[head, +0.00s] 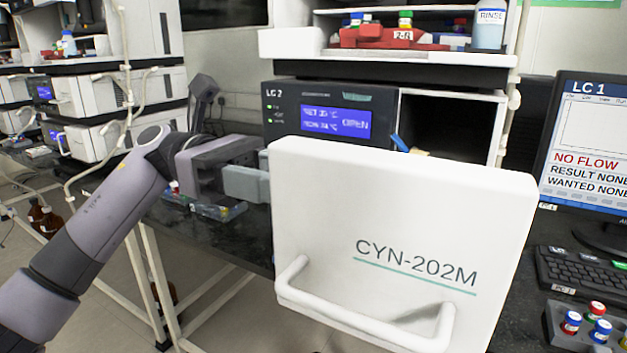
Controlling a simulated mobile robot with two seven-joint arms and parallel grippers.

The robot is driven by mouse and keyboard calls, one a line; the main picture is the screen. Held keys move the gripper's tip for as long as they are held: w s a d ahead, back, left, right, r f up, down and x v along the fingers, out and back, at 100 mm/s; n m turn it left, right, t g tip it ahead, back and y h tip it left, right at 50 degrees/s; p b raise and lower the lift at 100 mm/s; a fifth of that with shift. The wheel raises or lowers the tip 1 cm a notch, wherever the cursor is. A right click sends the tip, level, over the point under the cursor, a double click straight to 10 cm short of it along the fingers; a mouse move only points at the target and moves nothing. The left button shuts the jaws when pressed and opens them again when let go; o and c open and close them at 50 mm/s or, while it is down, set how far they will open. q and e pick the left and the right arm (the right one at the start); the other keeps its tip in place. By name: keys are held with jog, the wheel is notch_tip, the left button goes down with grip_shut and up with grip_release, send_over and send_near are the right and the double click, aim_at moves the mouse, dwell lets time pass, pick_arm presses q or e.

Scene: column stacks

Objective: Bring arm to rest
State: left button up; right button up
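My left arm comes in from the left. Its gripper (248,180) is beside the left edge of an open white door (400,220) marked CYN-202M. The fingertips are partly hidden at the door edge, so I cannot tell whether they touch it or how far apart they are. The door has a white bar handle (365,318) at its lower front. Behind it is the LC 2 unit (285,122), whose blue display reads OPEN, with an open compartment (455,122) at right. A small blue item (399,143) shows above the door's top edge. My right gripper is not in view.
A monitor (590,150) reading NO FLOW and a keyboard (585,270) stand at right. A vial rack (590,325) is at the lower right. A RINSE bottle (489,25) stands above the unit. A dark bench (240,238) runs below the gripper.

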pick_arm(q)
jog(key=shift+v, duration=0.85)
jog(key=w+a+f+m+t+y, duration=0.1)
jog(key=w+a+f+m+t, duration=0.15)
jog(key=f+m+t, duration=0.65)
jog(key=w+a+f+m+t+y, duration=0.1)
jog(key=a+f+m+t, duration=0.2)
jog(key=f+m+t, duration=0.7)
jog(key=w+a+f+m+t+y, duration=0.1)
jog(key=w+a+f+m+t, duration=0.15)
jog(key=f+m+t, duration=0.65)
jog(key=s+a+f+n+g+y, duration=0.45)
jog(key=s+f+n, duration=0.25)
jog(key=s+f, duration=0.35)
jog(key=s+a+f+n+g+y, duration=0.3)
jog(key=s+a+f+n+y, duration=0.2)
jog(key=s+f+n, duration=0.45)
notch_tip(320, 180, up, 15)
jog(key=s+a+m+p, duration=0.1)
jog(key=m+p, duration=0.1)
jog(key=p, duration=1.6)
jog(key=shift+f, duration=0.25)
